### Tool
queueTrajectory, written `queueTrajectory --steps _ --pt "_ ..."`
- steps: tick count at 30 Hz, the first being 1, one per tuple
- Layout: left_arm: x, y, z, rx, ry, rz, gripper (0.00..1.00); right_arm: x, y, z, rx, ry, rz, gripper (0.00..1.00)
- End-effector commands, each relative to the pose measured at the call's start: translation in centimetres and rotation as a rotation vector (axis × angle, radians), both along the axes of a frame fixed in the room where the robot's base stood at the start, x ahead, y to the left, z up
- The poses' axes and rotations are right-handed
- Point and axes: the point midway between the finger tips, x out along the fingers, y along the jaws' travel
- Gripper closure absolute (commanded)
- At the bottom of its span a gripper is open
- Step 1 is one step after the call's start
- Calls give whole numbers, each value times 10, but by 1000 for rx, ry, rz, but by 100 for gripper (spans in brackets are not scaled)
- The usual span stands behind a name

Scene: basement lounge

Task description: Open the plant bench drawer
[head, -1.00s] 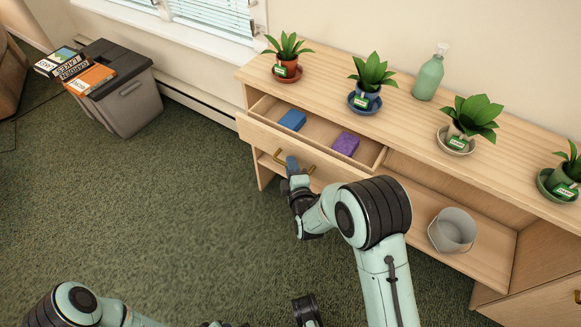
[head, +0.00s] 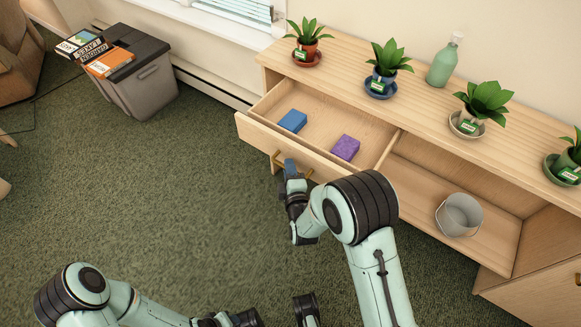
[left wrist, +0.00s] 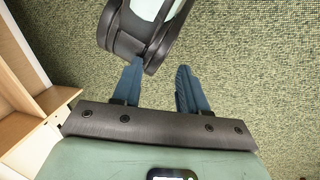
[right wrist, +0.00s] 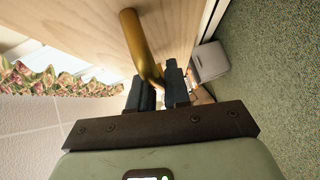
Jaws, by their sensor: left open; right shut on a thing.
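The wooden plant bench (head: 340,62) stands along the wall at the right of the head view. Its drawer (head: 325,157) is pulled well out. Inside the drawer lie a blue block (head: 293,121) and a purple sponge-like block (head: 345,148), apart from each other. My right gripper (head: 289,168) is at the drawer front, shut on the brass handle (right wrist: 140,45), which shows between its fingers in the right wrist view. The gripper hides part of the handle in the head view. My left gripper (left wrist: 158,90) is open and empty, above the carpet and away from the bench.
Several potted plants and a green bottle (head: 444,62) stand on the bench top. A metal bucket (head: 459,215) sits on the open shelf right of the drawer. A grey bin (head: 150,85) with books on its lid stands at the left. The carpet (head: 130,190) before the bench is clear.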

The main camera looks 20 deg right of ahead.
Motion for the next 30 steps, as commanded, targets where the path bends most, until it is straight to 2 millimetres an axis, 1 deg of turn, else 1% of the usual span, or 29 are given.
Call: queueTrajectory --steps 5,6,7,16,20,23,30 --pt "0 0 0 0 0 0 57 0 -1 0 0 -1 -1 100" --pt "0 0 0 0 0 0 57 0 -1 0 0 -1 -1 73" --pt "0 0 0 0 0 0 57 0 -1 0 0 -1 -1 64" --pt "0 0 0 0 0 0 57 0 0 0 0 0 0 64" --pt "-2 -1 2 -2 4 -1 57 -10 1 2 1 2 1 64" --pt "-5 -3 6 -7 14 -6 57 -26 3 5 0 2 1 64" --pt "-15 -7 14 -20 41 -17 57 -81 9 13 1 3 1 64"
